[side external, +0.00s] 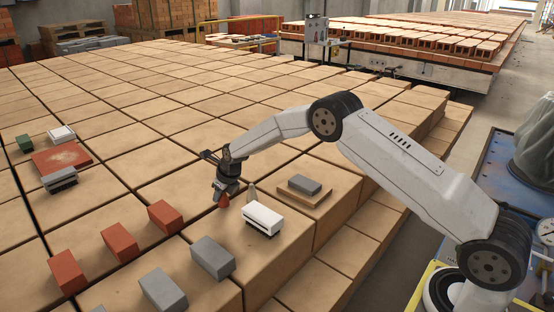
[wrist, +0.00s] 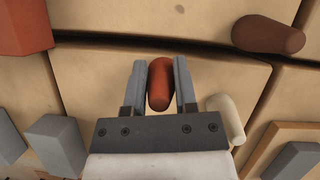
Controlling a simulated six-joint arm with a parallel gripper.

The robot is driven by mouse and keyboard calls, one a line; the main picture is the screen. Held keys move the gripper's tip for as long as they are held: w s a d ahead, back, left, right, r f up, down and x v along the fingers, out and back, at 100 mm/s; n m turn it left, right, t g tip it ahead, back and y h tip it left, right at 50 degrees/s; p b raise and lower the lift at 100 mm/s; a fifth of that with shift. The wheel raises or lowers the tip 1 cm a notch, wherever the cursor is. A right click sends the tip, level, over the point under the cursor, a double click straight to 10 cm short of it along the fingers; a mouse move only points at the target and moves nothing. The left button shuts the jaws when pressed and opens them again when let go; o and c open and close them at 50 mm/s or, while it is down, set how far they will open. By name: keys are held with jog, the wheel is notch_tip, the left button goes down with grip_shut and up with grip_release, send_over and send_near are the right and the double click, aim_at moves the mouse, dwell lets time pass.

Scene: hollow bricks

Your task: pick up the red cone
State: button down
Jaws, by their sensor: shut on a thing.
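The red cone (side external: 223,202) is at my gripper's tips in the side view, low over the tan blocks. In the wrist view the red cone (wrist: 160,88) looks like a rounded red piece between the two grey fingers. My gripper (side external: 226,192) points down and is shut on it. The fingers also show in the wrist view (wrist: 160,68), one on each side of the cone. I cannot tell whether the cone's base touches the block below. The cone's upper part is hidden by the fingers in the side view.
A pale cone (side external: 251,192) stands close to the right of my gripper. A grey brick (side external: 304,184) sits on a wooden board at right. Red bricks (side external: 165,217) and grey bricks (side external: 212,258) lie to the left and front.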

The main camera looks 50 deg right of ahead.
notch_tip(320, 180, up, 2)
jog(key=shift+r, duration=0.15)
jog(key=s+r, duration=0.9)
jog(key=s, duration=0.5)
jog(key=shift+r, duration=0.3)
jog(key=shift+a, duration=0.1)
